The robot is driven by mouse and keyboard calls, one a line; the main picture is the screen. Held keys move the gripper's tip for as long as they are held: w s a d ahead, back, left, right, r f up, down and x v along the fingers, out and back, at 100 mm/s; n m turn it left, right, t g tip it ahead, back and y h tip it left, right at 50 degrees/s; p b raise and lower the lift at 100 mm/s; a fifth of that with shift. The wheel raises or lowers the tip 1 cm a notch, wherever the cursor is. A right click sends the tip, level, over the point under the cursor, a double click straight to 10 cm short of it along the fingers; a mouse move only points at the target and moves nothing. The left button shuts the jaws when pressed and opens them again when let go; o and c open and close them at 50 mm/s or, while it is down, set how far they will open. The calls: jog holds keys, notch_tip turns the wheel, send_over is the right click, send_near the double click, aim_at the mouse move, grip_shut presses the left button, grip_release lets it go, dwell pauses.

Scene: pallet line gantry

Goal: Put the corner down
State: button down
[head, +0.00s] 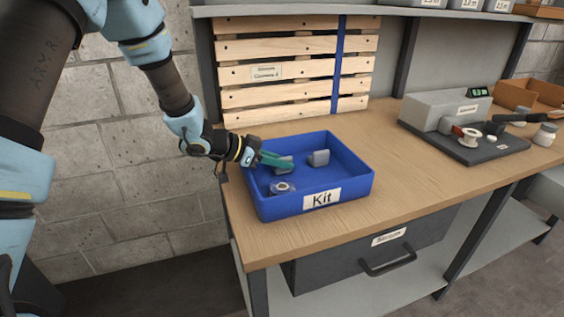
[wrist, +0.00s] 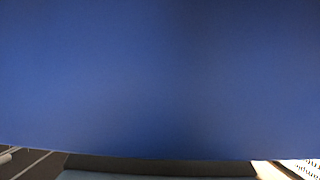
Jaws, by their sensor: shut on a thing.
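My gripper (head: 276,160) reaches in from the left over the blue tray labelled "Kit" (head: 267,208), its green fingers pointing right and slightly down. It is shut on a small grey piece (head: 286,169), apparently the corner, which is mostly hidden by the fingers. I cannot tell whether this piece touches the tray floor. Another grey piece (head: 319,158) stands in the tray, right of my fingertips. A round ring-shaped item (head: 281,187) lies near the tray's front left. In the wrist view a plain blue surface (wrist: 160,80) fills nearly everything; neither fingers nor corner can be made out there.
The tray stands on the left end of a wooden bench (head: 400,180). A slatted wooden panel (head: 285,75) with a blue strap stands behind it. A grey device (head: 445,110) sits on the bench to the right. Bare bench top lies between tray and device.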

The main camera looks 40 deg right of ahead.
jog(key=shift+f, duration=0.1)
jog(key=c, duration=0.9)
grip_release()
jog(key=shift+o, duration=0.2)
